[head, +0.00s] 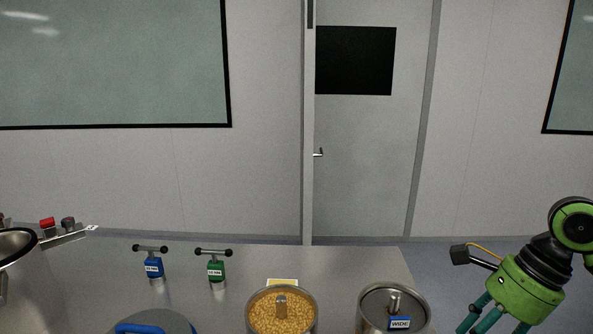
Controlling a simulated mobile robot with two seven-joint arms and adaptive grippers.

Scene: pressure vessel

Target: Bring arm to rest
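My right arm comes in at the lower right, with a green wrist and the teal fingers of the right gripper (497,322) pointing down. The fingertips are cut off by the bottom edge, so I cannot tell whether it is open or shut, or whether it holds anything. The gripper is to the right of a steel pot with a lid marked WIDE (372,318), apart from it in the picture. My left arm and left gripper are not in view.
The steel table (340,262) carries a pot of yellowish grains (262,318), a blue-labelled valve (153,268), a green-labelled valve (216,271) and a blue-handled lid (155,326). A large vessel rim (30,245) stands at the left. A door (365,165) is behind.

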